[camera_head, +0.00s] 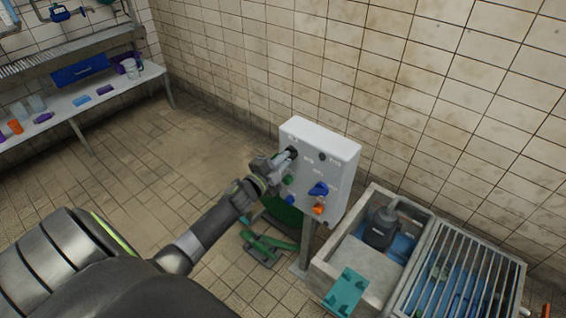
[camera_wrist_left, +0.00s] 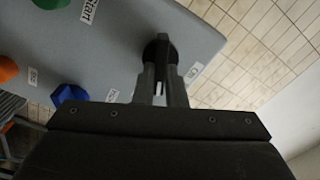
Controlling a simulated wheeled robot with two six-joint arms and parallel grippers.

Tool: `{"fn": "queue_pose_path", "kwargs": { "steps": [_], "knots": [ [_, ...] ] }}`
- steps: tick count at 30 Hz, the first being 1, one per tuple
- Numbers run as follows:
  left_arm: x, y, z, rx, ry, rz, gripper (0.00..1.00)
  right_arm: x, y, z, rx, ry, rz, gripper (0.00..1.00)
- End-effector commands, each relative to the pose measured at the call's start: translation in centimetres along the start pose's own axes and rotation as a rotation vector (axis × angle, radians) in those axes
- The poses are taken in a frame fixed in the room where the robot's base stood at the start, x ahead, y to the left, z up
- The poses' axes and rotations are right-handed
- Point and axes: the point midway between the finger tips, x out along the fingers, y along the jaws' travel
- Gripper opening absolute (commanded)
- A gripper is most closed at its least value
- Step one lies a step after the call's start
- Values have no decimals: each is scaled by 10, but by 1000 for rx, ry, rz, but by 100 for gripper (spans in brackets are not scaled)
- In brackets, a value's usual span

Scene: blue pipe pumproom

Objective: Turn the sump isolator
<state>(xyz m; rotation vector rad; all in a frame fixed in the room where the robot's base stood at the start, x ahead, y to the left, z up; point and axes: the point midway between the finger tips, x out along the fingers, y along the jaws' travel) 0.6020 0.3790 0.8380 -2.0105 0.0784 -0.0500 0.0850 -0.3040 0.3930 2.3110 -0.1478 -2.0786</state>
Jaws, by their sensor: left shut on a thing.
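A pale grey control box (camera_head: 335,150) stands on a post and carries several knobs and buttons. My left gripper (camera_head: 284,158) is at its upper left, shut on a black knob (camera_head: 293,152). In the left wrist view the two fingers (camera_wrist_left: 162,88) are on either side of this black knob (camera_wrist_left: 161,46), whose bar runs roughly along the fingers. My right gripper is not in view.
The box also has a blue knob (camera_head: 318,189), an orange knob (camera_head: 318,209) and a green button (camera_head: 288,180). A concrete sump (camera_head: 335,262) with a dark pump (camera_head: 381,228) and a grating (camera_head: 460,270) lies at the lower right. A bench (camera_head: 85,112) stands far left.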

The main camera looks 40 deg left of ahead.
Motion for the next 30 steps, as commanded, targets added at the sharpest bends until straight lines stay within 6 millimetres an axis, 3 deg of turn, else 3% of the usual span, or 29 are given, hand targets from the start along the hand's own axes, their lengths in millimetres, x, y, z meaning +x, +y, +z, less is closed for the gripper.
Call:
{"fn": "queue_pose_path", "kwargs": {
  "steps": [15, 30],
  "knots": [
    [0, 3, 1, 370, 0, 1, 0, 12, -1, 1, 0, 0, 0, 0],
    [-1, 4, 1, 459, 0, 2, 0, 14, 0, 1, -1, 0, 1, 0]
  ]
}}
